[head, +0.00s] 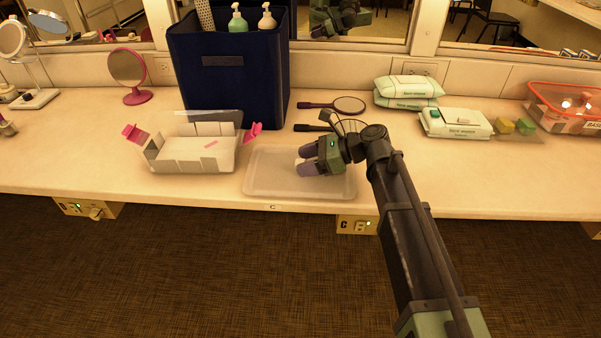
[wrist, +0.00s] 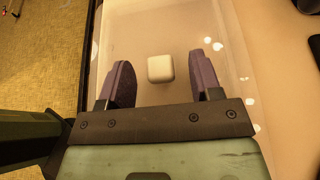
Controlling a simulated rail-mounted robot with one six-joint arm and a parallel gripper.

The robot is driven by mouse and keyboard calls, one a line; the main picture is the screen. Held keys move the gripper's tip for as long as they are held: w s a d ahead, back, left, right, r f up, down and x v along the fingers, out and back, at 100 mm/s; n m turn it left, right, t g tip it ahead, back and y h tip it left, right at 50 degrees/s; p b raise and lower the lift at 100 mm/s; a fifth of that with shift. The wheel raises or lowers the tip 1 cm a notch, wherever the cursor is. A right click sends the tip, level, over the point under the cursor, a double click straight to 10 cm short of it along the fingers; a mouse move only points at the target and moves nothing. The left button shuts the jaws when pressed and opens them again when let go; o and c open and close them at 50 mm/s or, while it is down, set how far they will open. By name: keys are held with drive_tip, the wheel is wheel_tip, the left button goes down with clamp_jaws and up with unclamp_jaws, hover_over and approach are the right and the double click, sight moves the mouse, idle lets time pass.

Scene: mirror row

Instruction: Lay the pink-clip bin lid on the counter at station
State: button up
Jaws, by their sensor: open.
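The clear, flat bin lid (head: 268,180) lies on the counter near its front edge, above a small "C" label. It also fills much of the wrist view (wrist: 135,40). A pale, rounded block-like handle (wrist: 161,68) is at its middle. My gripper (head: 307,160) is over the lid, and its two purple fingers are open. In the wrist view my gripper (wrist: 160,78) has the handle between its fingertips, with a gap on both sides. The clear bin with raised pink clips (head: 193,147) stands open to the left of the lid.
A dark blue caddy (head: 228,90) with pump bottles stands behind the bin. A hand mirror (head: 348,105) and a dark handled tool (head: 310,128) lie behind the lid. Wipe packs (head: 456,123) and an orange-rimmed bin (head: 565,110) are to the right. The counter right of my arm is clear in front.

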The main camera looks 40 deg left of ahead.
clamp_jaws()
drive_tip(key=shift+r, duration=0.1)
